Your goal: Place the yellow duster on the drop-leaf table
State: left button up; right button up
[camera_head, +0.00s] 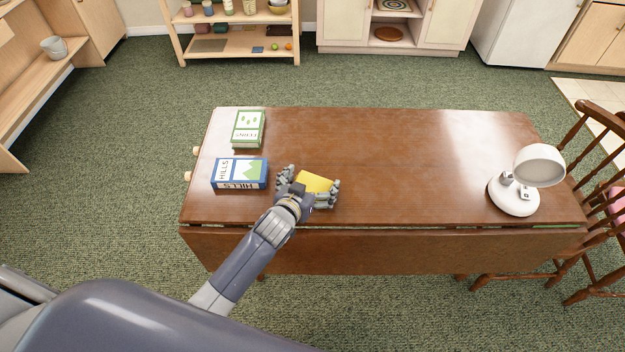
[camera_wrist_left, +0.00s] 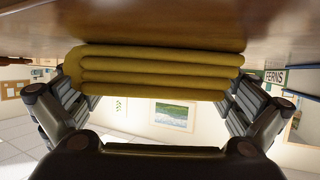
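The yellow duster (camera_head: 314,181) is a folded cloth at the near, left-of-centre part of the brown drop-leaf table (camera_head: 400,160). My left gripper (camera_head: 311,184) is low over the tabletop, with its fingers on either side of the duster. In the left wrist view the duster (camera_wrist_left: 160,72) shows as stacked yellow folds close against the table surface (camera_wrist_left: 275,40). The fingers are wide apart near its two ends. Whether they press on it or stand just clear cannot be told. My right gripper is not in view.
A blue box (camera_head: 240,173) stands just left of the gripper, and a green box (camera_head: 248,128) is behind it. A white lamp (camera_head: 515,195) stands at the table's right end. A wooden chair (camera_head: 600,190) is at the right. The table's middle and back are clear.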

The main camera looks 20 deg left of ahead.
pick_arm(q)
jog(key=shift+r, duration=0.2)
jog(key=v, duration=1.2)
